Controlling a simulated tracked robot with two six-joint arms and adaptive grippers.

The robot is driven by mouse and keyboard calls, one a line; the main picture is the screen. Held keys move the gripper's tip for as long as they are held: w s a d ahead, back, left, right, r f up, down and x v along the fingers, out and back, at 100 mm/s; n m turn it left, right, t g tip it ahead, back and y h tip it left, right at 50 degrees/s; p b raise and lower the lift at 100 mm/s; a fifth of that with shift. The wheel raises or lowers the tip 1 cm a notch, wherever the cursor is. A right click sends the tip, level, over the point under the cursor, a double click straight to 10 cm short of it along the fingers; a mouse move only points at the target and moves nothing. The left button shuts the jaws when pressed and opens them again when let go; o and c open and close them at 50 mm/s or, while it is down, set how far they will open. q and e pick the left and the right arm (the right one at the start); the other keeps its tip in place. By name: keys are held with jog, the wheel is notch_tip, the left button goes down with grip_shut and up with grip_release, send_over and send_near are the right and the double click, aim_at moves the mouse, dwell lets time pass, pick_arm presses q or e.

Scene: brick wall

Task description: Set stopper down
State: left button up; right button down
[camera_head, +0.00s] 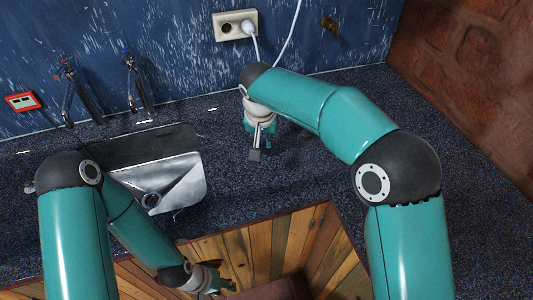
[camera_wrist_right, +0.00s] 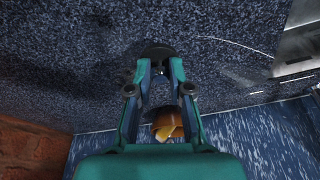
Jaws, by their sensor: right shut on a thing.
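My right gripper (camera_head: 257,145) reaches down over the dark speckled counter, right of the sink. In the right wrist view the gripper (camera_wrist_right: 158,68) is shut on a dark round stopper (camera_wrist_right: 156,50) at its fingertips. The stopper appears close to the counter surface, but I cannot tell whether it touches. In the head view the stopper is mostly hidden by the gripper. My left gripper (camera_head: 222,284) hangs low in front of the wooden cabinet; its fingers are too small to judge.
A metal sink (camera_head: 185,188) with a round drain lies at the left, with two taps (camera_head: 138,82) behind it. A white socket (camera_head: 235,25) with a plugged cable is on the blue wall. An orange-brown object (camera_wrist_right: 168,128) shows between the wrist-view fingers. The counter (camera_head: 310,150) around the gripper looks clear.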

aim_at(263, 162)
jog(key=shift+f, duration=2.75)
jog(key=shift+f, duration=0.1)
jog(key=c, duration=1.1)
grip_release()
jog(key=shift+o, duration=0.2)
jog(key=v, duration=1.2)
jog(key=shift+s, duration=0.15)
